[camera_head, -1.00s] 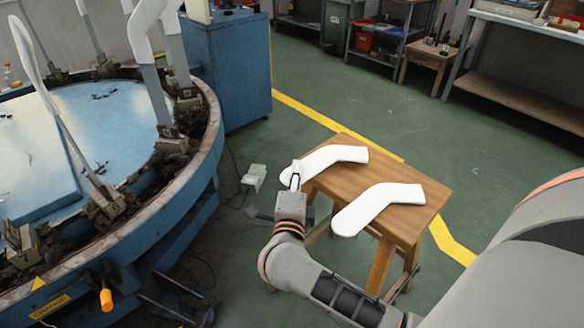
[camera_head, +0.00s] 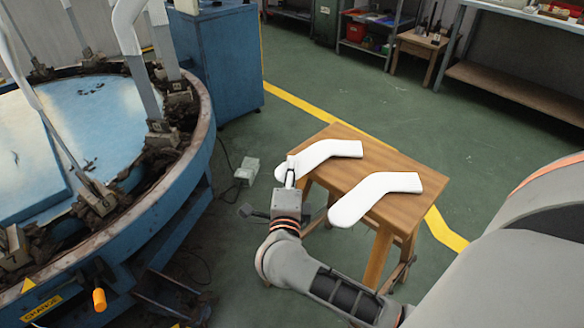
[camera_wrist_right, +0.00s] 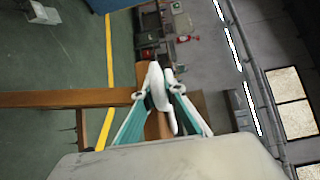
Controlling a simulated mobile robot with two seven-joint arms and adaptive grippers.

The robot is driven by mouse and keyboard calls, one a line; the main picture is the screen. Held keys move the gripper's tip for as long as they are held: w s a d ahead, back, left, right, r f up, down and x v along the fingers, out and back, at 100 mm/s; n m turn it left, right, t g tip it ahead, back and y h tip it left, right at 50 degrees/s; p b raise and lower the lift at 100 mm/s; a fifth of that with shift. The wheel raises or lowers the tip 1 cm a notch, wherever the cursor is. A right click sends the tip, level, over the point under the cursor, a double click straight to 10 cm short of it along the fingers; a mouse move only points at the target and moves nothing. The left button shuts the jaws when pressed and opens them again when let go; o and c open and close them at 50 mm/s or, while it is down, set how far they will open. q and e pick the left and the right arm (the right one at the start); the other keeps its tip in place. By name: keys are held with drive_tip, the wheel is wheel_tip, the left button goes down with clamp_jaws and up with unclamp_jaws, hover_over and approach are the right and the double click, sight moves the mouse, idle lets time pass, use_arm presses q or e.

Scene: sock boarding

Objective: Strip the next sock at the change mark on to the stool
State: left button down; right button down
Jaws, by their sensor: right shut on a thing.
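A wooden stool (camera_head: 400,163) stands on the floor with two white socks lying flat on its top. My right gripper (camera_head: 290,172) is at the stool's left edge, shut on the left end of the far sock (camera_head: 326,151). In the right wrist view my right gripper (camera_wrist_right: 161,92) has its fingers on either side of the white sock (camera_wrist_right: 158,88). The near sock (camera_head: 375,196) lies apart from the gripper. A yellow change mark (camera_head: 42,307) is on the front of the blue round machine (camera_head: 172,195). My left gripper is out of view.
Upright forms stand around the machine's rim; one at the back wears a white sock (camera_head: 125,22). An orange handle (camera_head: 99,300) sticks out at the front. A blue cabinet (camera_head: 228,62) stands behind. A grey box (camera_head: 247,171) lies on the floor. Floor right of the stool is clear.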

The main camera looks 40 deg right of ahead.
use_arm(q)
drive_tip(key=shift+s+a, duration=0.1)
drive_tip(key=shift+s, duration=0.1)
use_arm(e)
drive_tip(key=shift+f, duration=0.1)
drive_tip(key=c, duration=2)
unclamp_jaws()
drive_tip(key=shift+s+a, duration=0.1)
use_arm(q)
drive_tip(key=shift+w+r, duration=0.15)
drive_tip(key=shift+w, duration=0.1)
use_arm(e)
drive_tip(key=v, duration=1.1)
drive_tip(key=shift+s+a, duration=0.25)
drive_tip(key=shift+a, duration=0.05)
